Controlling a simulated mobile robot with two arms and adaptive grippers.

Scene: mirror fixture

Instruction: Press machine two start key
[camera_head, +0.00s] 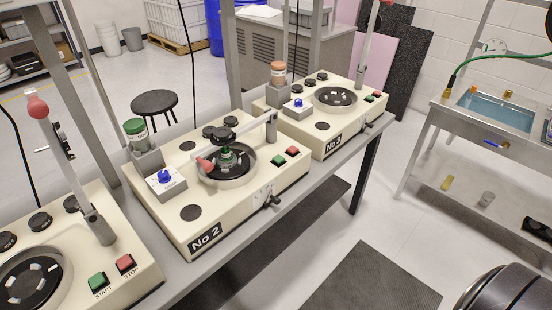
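Machine two (240,205), a cream box labelled "No 2", stands in the middle of the bench. Its green start key (279,161) is on the top face near the right end, beside a red key (293,150). Its lever (240,140) lies lowered across the round dish (228,182), with its red knob (204,163) at the left. A green fixture (227,155) sits in the dish under the lever. Neither of my grippers is in view.
Machine "No 3" (350,120) stands behind to the right. Another machine (110,265) is at the front left with its lever raised (60,155) and keys marked START and STOP. Frame posts rise behind the bench. A metal sink table (440,115) is at the right, with open floor between.

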